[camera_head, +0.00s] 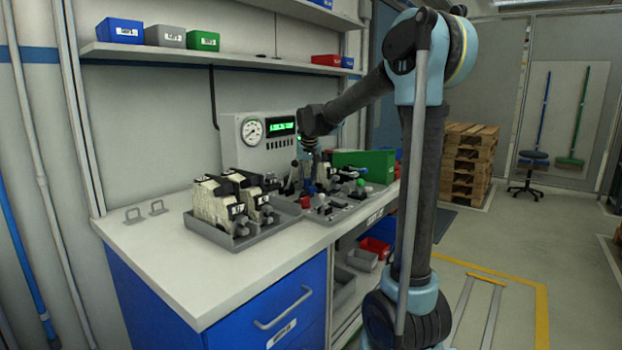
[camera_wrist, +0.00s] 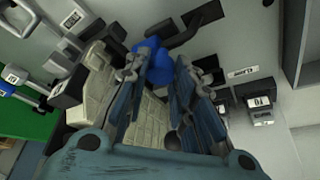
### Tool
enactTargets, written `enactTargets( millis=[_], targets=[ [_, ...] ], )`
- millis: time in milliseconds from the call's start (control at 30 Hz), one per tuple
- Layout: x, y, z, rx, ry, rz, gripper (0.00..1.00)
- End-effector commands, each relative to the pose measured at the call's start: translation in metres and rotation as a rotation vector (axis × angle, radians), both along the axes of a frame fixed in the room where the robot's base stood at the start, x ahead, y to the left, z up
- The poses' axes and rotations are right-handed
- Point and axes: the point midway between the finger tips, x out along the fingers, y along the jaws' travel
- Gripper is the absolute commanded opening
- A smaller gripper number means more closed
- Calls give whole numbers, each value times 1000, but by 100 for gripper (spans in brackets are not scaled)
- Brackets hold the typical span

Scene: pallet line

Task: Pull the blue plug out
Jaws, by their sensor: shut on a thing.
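The blue plug (camera_wrist: 158,62) shows in the wrist view between the fingertips of my gripper (camera_wrist: 160,72). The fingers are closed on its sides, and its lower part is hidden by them. A dark, bent cable-like part (camera_wrist: 192,30) lies beside the plug's upper right. In the head view my gripper (camera_head: 311,172) points down over the workbench, in front of the gauge panel (camera_head: 278,150). I cannot make out the plug clearly there, nor whether it is still seated in a socket. Cream-coloured blocks (camera_wrist: 145,122) lie behind the fingers in the wrist view.
A grey tray (camera_head: 240,240) with cream-and-black units stands left of my gripper. A fixture plate (camera_head: 343,210) with levers and coloured knobs lies to the right, by a green box (camera_head: 372,164). A shelf (camera_head: 200,56) with bins runs above. The bench's front left (camera_head: 180,262) is clear.

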Motion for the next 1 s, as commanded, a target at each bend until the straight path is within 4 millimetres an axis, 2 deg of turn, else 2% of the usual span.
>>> enactTargets(
  millis=[267, 300, 367, 767, 867, 1000],
  targets=[
    [-4, 3, 0, 2, 4, 1, 0],
    [-4, 3, 0, 3, 4, 2, 32],
    [-4, 3, 0, 2, 4, 1, 44],
    [-4, 2, 3, 2, 2, 0, 44],
    [-8, 2, 12, 2, 2, 1, 44],
    [-17, 0, 34, 2, 2, 1, 44]
  ],
)
